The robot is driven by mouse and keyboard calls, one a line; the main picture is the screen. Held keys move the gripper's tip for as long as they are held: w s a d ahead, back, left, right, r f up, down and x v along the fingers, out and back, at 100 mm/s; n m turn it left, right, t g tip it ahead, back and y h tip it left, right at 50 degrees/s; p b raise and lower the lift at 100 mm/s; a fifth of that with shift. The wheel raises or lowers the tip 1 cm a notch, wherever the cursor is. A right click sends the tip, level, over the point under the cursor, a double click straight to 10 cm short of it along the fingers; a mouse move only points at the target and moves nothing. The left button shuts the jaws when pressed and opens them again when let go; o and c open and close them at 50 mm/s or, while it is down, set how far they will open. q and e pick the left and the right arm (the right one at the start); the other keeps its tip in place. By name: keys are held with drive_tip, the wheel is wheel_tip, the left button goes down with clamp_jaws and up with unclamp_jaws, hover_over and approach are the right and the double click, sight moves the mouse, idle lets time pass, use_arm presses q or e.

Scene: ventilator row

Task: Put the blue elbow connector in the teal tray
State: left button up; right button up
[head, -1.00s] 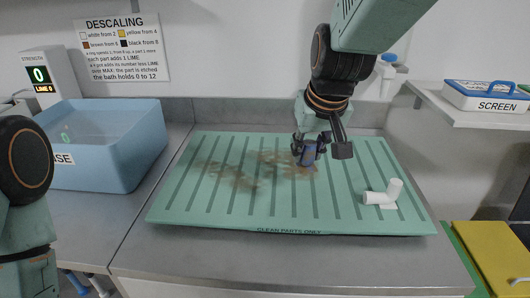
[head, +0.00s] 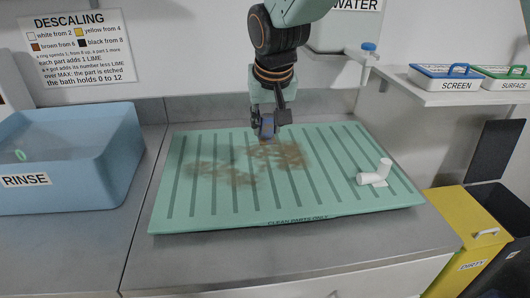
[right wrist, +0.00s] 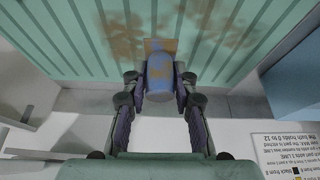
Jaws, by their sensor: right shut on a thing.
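The blue elbow connector (head: 267,126) is between the fingers of my right gripper (head: 269,131), near the teal tray's back edge in the head view. In the right wrist view the connector (right wrist: 161,76) sits between the two fingertips of the gripper (right wrist: 161,92), with a tan square patch at its far end. It appears to be above the tray; I cannot tell the exact gap. The teal tray (head: 330,198) is ribbed, marked "CLEAN PARTS ONLY", with brown stains. It also shows in the right wrist view (right wrist: 85,35). My left gripper is out of view.
A white pipe fitting (head: 374,175) lies at the tray's right. A blue rinse basin (head: 70,160) stands left of the tray. A shelf (head: 450,97) with lidded boxes is at the right, above a yellow dirty bin (head: 466,240).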

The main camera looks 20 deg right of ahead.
drive_tip(key=shift+w+d+f, duration=0.1)
drive_tip(key=shift+w+d, duration=0.05)
drive_tip(key=shift+d, duration=0.25)
drive_tip(key=shift+m, duration=0.3)
drive_tip(key=f, duration=0.2)
drive_tip(key=f+b, duration=0.1)
drive_tip(key=f, duration=0.3)
drive_tip(key=shift+d, duration=0.35)
drive_tip(key=shift+w+a+f, duration=0.1)
drive_tip(key=shift+f, duration=0.1)
drive_tip(key=f, duration=0.1)
drive_tip(key=d+f+b, duration=0.1)
drive_tip(key=f, duration=0.1)
drive_tip(key=shift+s+f, duration=0.2)
drive_tip(key=shift+f, duration=0.05)
drive_tip(key=shift+w+a, duration=0.15)
drive_tip(key=shift+a, duration=0.3)
drive_tip(key=shift+d+f, duration=0.1)
drive_tip(key=o, duration=0.7)
drive_tip(key=shift+d, duration=0.25)
drive_tip(key=shift+o, duration=1.2)
drive_tip(key=shift+a, duration=0.25)
